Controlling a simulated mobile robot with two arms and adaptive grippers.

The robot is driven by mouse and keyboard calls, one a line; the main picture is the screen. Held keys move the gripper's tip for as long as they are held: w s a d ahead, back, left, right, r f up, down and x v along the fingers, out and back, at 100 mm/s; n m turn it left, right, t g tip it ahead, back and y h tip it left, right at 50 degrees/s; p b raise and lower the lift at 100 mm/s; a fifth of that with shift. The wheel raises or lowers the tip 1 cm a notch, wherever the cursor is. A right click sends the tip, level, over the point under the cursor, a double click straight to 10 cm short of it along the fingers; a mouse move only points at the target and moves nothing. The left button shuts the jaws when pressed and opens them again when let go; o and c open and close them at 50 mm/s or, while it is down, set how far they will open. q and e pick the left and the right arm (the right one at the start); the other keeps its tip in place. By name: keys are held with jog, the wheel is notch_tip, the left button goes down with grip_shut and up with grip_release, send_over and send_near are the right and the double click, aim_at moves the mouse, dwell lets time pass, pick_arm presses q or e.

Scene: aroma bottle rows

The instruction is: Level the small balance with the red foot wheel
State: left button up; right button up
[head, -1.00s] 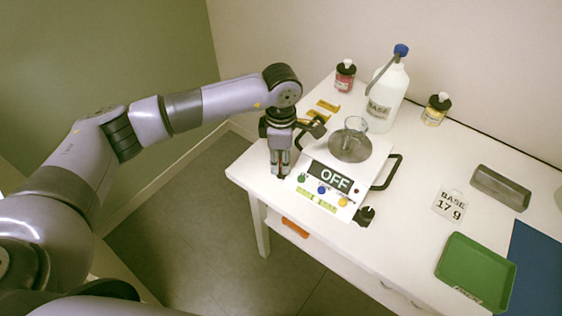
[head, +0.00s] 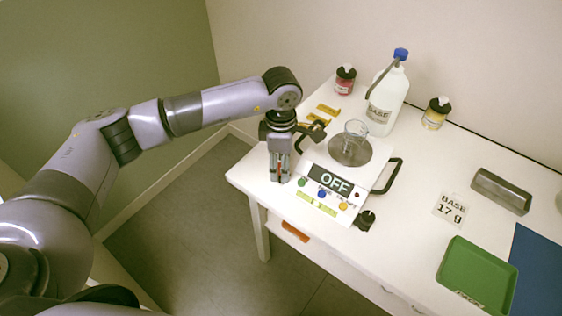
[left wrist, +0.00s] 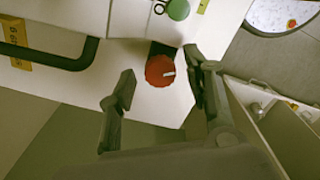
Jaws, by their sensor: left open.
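The small balance (head: 314,156) stands on the white table with a glass beaker (head: 354,133) on its round pan (head: 343,150). Its display (head: 334,182) reads OFF. The red foot wheel (left wrist: 160,71), with a pale mark, sticks out at a corner of the balance in the left wrist view. My left gripper (head: 279,179) points down at the balance's left front corner and mostly hides the wheel in the head view. In the left wrist view the open fingers (left wrist: 159,66) are on either side of the wheel, with gaps visible. A black foot wheel (head: 366,220) is at the other front corner.
Black handles (head: 387,176) stick out from the balance's sides. A white bottle with a blue cap (head: 387,102), a red jar (head: 345,80) and a yellow jar (head: 435,114) stand behind.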

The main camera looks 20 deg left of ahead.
pick_arm(q)
jog(key=shift+r, duration=0.1)
notch_tip(320, 180, up, 12)
dwell(0.5)
